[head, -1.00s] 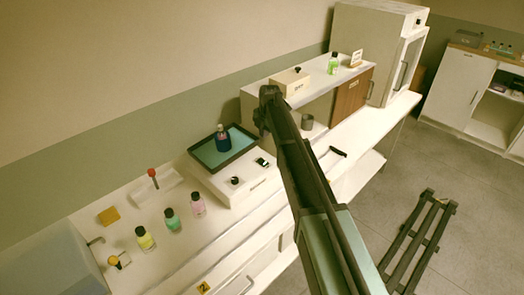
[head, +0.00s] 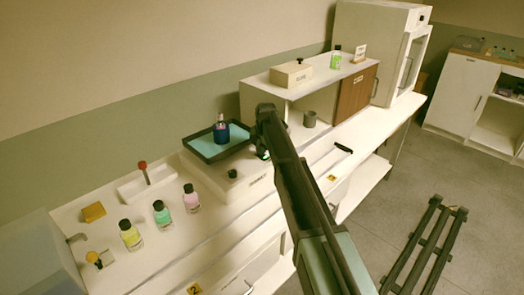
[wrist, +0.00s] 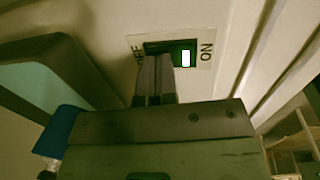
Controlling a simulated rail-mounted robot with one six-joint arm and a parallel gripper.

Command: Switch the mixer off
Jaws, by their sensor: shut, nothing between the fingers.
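The mixer (head: 262,181) is a low white box with a dark-rimmed tray (head: 203,159) on top, holding a dark blue bottle (head: 221,131). Its front has a black knob (head: 232,174). The OFF label is partly hidden behind my fingers. My gripper (wrist: 157,60) is shut and empty, its tips over the OFF side of the switch. I cannot tell whether they touch it. In the head view my gripper (head: 262,150) mostly hides the switch.
Yellow (head: 131,236), green (head: 162,215) and pink (head: 191,200) bottles stand in front of the mixer at the left. A white holder (head: 147,184) with a red-topped stick is behind them. A raised shelf (head: 300,85) with a box stands to the right.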

